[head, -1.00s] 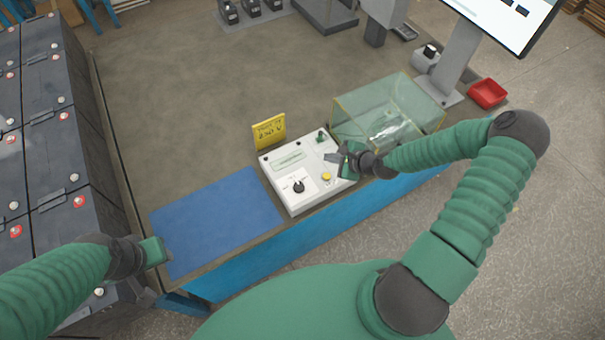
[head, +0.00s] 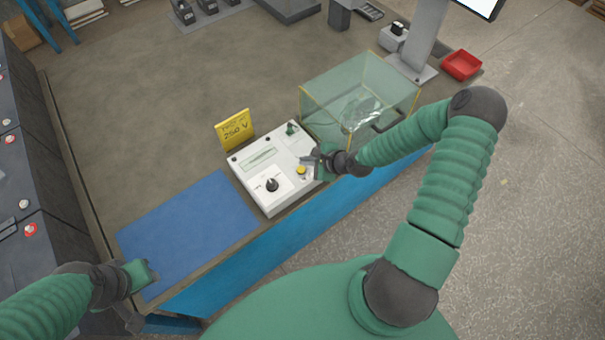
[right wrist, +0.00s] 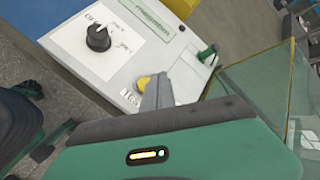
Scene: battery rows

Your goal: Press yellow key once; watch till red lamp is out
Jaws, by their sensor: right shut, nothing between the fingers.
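The white control box (head: 270,165) sits at the bench's front edge, with a black rotary knob (head: 272,184), a pale display window (head: 258,158) and a green part (head: 291,128). The yellow key (head: 301,171) is on its near right part and also shows in the right wrist view (right wrist: 143,82). My right gripper (head: 313,161) is shut and empty, its tips right beside the key; I cannot tell whether they touch it. I cannot make out a red lamp on the box. My left gripper (head: 150,271) is over the blue mat's near left corner; its jaws are unclear.
A yellow sign (head: 234,130) reading "250 V" stands behind the box. A clear, yellow-edged case (head: 340,85) stands right of it, close to my right arm. The blue mat (head: 190,225) is bare. A red tray (head: 462,65) and a monitor post (head: 430,40) are farther right.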

